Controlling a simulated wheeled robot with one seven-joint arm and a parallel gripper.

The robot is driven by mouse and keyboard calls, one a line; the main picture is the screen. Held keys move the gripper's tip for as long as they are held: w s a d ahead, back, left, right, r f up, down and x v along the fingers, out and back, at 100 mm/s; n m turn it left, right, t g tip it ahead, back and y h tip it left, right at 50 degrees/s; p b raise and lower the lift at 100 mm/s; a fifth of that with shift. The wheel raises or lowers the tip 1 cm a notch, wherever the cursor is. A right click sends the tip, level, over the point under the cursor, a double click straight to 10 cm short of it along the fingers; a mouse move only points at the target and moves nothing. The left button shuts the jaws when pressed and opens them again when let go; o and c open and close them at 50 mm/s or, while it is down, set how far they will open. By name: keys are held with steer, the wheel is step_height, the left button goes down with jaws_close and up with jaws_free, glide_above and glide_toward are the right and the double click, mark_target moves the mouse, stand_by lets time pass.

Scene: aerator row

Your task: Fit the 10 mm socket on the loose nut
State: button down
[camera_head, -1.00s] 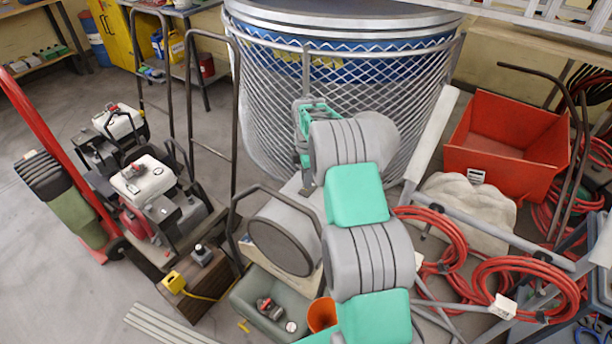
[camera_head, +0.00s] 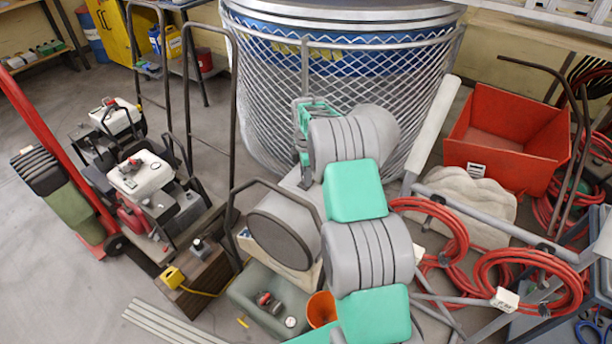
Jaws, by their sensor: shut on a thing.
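My gripper (camera_head: 306,148) shows only in part, at the far end of my teal and grey arm, in front of the mesh cage. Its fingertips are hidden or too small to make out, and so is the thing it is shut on. I cannot pick out the 10 mm socket or the loose nut. Below the gripper stands a machine with a large round grey drum (camera_head: 280,238) and a dark bent handle.
A blue drum stands in a mesh cage (camera_head: 270,125) behind the arm. A red bin (camera_head: 515,130) and red hoses (camera_head: 535,275) are at right. Engine machines (camera_head: 145,180) stand at left. Some floor is clear at lower left.

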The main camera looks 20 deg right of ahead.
steer(key=shift+a+f, duration=0.15)
steer(key=c, duration=1.4)
jaws_free()
steer(key=shift+a, duration=0.1)
steer(key=shift+o, duration=1.1)
steer(key=shift+r+p, duration=1.65)
steer(key=shift+r, duration=1.9)
steer(key=shift+r, duration=0.1)
